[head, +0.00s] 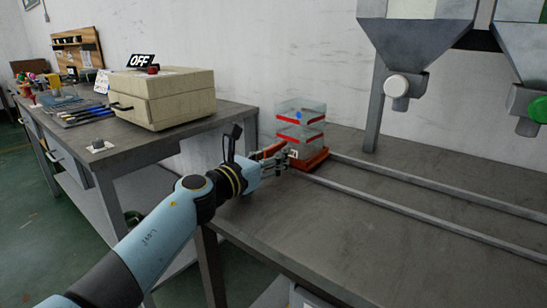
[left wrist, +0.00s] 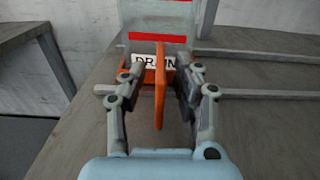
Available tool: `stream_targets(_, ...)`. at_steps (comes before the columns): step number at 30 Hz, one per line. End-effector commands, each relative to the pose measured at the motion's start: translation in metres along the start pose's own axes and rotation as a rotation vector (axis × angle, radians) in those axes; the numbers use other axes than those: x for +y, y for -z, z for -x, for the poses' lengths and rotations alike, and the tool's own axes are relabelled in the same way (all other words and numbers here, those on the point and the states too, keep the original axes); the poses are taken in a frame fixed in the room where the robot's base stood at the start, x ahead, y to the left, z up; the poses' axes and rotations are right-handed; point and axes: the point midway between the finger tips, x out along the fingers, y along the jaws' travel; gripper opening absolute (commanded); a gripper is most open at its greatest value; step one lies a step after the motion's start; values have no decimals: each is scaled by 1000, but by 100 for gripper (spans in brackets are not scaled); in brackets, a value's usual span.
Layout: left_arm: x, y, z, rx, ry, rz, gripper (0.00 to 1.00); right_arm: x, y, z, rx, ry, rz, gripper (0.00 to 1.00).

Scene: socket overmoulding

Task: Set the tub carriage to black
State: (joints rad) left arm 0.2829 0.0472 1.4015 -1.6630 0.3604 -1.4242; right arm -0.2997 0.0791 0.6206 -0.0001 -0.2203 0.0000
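The tub carriage (head: 312,160) is an orange-red base on two rails at the left end of the bench. It carries a clear tub (head: 301,125) with red bands and a blue spot. In the left wrist view, an upright orange handle (left wrist: 160,88) stands in front of a white label (left wrist: 145,61), partly hidden, that seems to read DRAIN. My left gripper (head: 277,160) is at the carriage. In the left wrist view its open fingers (left wrist: 158,84) stand on both sides of the handle, with gaps visible. My right gripper is not in view.
Two rails (head: 430,210) run clear to the right along the bench. Grey hoppers hang above, one with a white cap (head: 397,86), one with a green cap (head: 538,108). A beige box (head: 165,98) with an OFF sign (head: 141,61) stands on the left table.

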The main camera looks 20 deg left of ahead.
Motion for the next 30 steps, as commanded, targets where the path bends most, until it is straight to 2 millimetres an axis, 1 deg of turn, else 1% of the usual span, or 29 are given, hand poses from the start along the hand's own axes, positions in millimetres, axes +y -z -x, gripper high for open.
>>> stream_targets(4, 0, 0, 0, 0, 0, 0, 29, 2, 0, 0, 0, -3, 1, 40)
stream_targets(9, 0, 0, 0, 0, 0, 1, 7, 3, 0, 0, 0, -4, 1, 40)
stream_targets(11, 0, 0, 0, 0, 0, 1, 0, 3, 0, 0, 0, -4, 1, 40)
stream_targets(24, 0, 0, 1, 0, -1, 1, 0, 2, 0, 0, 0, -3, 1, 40)
stream_targets(30, 5, 1, 1, 0, -1, 0, 0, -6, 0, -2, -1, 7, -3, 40)
